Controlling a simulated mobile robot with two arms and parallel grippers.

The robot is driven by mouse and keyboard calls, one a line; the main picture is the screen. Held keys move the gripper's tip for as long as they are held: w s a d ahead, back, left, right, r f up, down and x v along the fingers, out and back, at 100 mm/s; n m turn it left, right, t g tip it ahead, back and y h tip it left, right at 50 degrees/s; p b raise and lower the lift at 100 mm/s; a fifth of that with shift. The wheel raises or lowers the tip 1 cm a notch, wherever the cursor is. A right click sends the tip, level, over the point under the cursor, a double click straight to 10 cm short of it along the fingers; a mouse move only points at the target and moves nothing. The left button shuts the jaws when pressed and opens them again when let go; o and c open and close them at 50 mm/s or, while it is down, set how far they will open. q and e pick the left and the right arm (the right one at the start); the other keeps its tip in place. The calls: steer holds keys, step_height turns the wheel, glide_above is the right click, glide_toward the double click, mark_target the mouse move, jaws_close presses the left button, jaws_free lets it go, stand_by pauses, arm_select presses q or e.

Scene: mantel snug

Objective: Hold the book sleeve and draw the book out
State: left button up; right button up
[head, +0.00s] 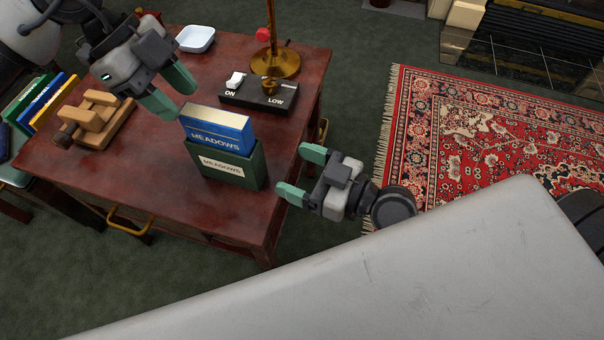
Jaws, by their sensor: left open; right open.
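The green book sleeve (227,168) stands upright on the dark red wooden table, near its right front part. Its label reads MEADOWS. The blue book (216,129), also marked MEADOWS, stands in the sleeve with its upper part showing above the rim; its lower part is hidden.
The table (150,180) also holds a wooden block object (95,120), a white dish (195,38), a black switch box (258,95) and a brass lamp stand (276,63). Several books (42,103) stand at the left. A patterned rug (480,150) lies at right.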

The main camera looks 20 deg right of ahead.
mark_target(258, 166)
steer(key=shift+s+a+f+n+g+y, duration=0.1)
steer(key=shift+s+a+n+g+y, duration=0.05)
steer(key=shift+s+n+g+y, duration=0.7)
steer(key=x, duration=1.1)
steer(key=shift+w, duration=0.1)
steer(key=shift+c, duration=0.4)
